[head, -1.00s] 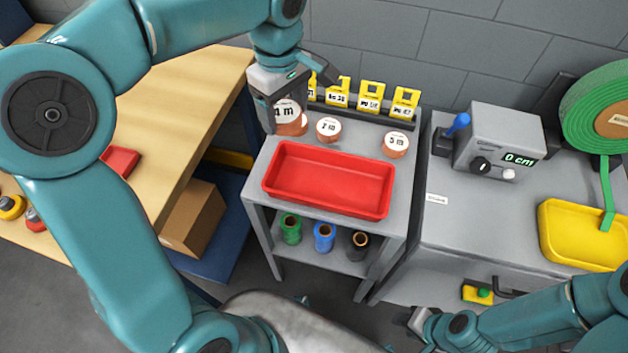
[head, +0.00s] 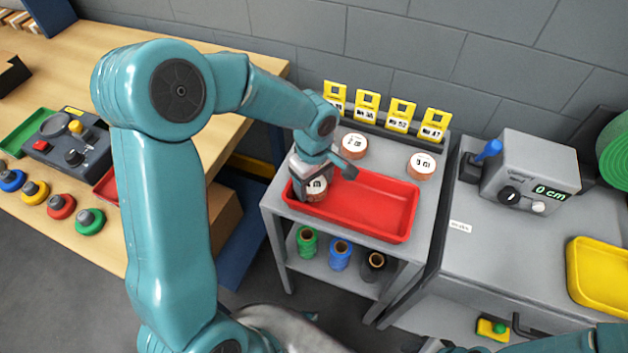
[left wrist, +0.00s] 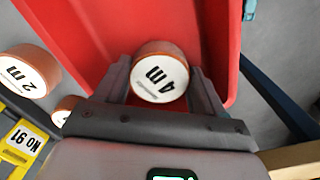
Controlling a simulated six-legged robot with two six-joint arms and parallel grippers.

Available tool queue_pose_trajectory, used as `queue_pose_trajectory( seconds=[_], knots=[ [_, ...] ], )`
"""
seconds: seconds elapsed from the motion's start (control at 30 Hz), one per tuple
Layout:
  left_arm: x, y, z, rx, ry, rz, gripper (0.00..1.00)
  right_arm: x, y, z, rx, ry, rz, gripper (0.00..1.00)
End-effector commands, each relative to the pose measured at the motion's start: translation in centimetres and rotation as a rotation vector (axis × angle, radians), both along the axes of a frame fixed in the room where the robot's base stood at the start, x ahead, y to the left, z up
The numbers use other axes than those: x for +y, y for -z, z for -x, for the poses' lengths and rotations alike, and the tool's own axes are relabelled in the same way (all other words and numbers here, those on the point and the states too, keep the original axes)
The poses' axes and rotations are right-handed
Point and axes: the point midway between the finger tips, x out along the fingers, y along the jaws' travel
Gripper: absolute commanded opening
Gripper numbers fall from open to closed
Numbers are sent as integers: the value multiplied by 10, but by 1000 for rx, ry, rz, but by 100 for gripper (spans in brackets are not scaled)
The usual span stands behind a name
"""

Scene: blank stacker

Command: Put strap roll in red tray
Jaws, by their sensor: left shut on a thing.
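My left gripper (head: 312,192) is over the left end of the red tray (head: 385,230) on the small grey table. It is shut on a strap roll (head: 317,187), a brown roll with a white label. In the left wrist view the roll (left wrist: 160,77) reads "4 m" and sits between the two fingers, with the red tray (left wrist: 90,30) behind it. I cannot tell whether the roll touches the tray floor. Two other rolls, one (head: 354,146) left and one (head: 422,165) right, stand behind the tray. My right gripper is not in view.
Yellow number tags (head: 400,114) stand along the table's back edge. Green, blue and black spools (head: 340,252) sit on the shelf below. A grey length counter (head: 530,175) and a yellow tray (head: 600,275) are on the right bench. The right part of the red tray is empty.

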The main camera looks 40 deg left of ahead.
Motion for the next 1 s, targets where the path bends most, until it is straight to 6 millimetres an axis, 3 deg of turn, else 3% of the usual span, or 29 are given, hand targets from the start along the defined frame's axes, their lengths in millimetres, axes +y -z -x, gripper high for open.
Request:
queue_pose_trajectory(
  seconds=[0.37, 0.4, 0.43, 0.47, 0.83, 1.0],
  knots=[
    [0, 5, 0, -1, 0, -1, 37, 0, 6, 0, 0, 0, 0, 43],
    [0, 3, 0, -1, 0, -1, 82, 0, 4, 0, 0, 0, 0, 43],
    [0, 3, 0, -1, 0, -1, 92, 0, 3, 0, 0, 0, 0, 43],
    [0, 3, 0, -1, 0, -1, 95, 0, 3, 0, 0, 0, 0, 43],
    [0, -5, -1, -2, 0, 0, 95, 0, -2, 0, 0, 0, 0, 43],
    [0, -38, -2, -8, 0, -1, 95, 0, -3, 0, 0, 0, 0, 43]
  ],
)
